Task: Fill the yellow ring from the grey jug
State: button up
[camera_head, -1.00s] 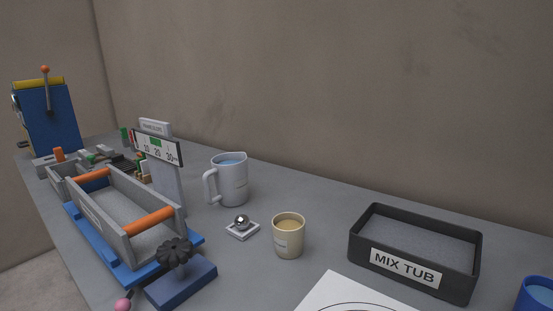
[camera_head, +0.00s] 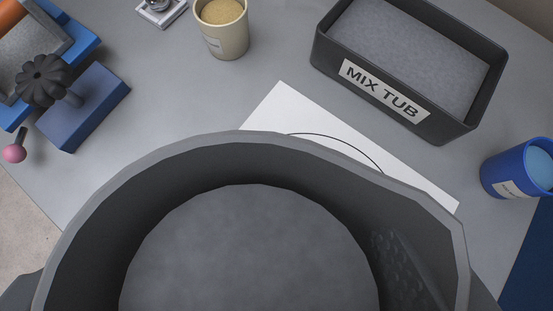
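The grey jug is outside the present view; one second ago it stood upright on the table with blue liquid in it. I see no ring that is clearly yellow. A white sheet (camera_head: 283,103) with a thin black arc on it lies on the table, partly covered from below. A large dark grey hollow shape (camera_head: 250,160) with a lighter rim fills the lower picture, very close to the camera. I cannot tell whether it is part of my body. No gripper fingers can be made out.
A black MIX TUB (camera_head: 465,125) with grey contents stands at upper right. A cream cup (camera_head: 232,43) with yellowish contents is at the top. A blue cup (camera_head: 497,170) with light blue contents is at right. A blue block (camera_head: 98,105) with a black knob (camera_head: 43,80) is at left.

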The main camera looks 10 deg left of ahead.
aim_at(284, 259)
jog(key=shift+w+f+m+g+y+b, duration=0.1)
jog(key=shift+f+m+g+y+b, duration=0.5)
jog(key=shift+f, duration=0.35)
notch_tip(284, 259, down, 3)
jog(key=shift+r+m+g+y, duration=0.2)
jog(key=shift+m+g+y, duration=0.3)
jog(key=shift+g+y, duration=0.6)
jog(key=shift+m+g+y, duration=0.5)
jog(key=shift+g+y, duration=0.1)
jog(key=shift+y, duration=0.3)
jog(key=shift+f+b, duration=1.7)
jog(key=shift+f, duration=0.6)
jog(key=shift+w+d+f+m+g+y, duration=0.15)
jog(key=shift+m+g+y, duration=0.15)
jog(key=shift+y, duration=0.2)
jog(key=shift+w+d+m+g+y, duration=0.15)
jog(key=shift+m+g+y, duration=0.15)
jog(key=shift+y, duration=0.2)
jog(key=shift+s, duration=0.1)
jog(key=shift+d+f+g+y, duration=0.1)
jog(key=shift+d+g+y, duration=0.05)
jog(key=shift+g+y, duration=0.2)
dwell(1.1)
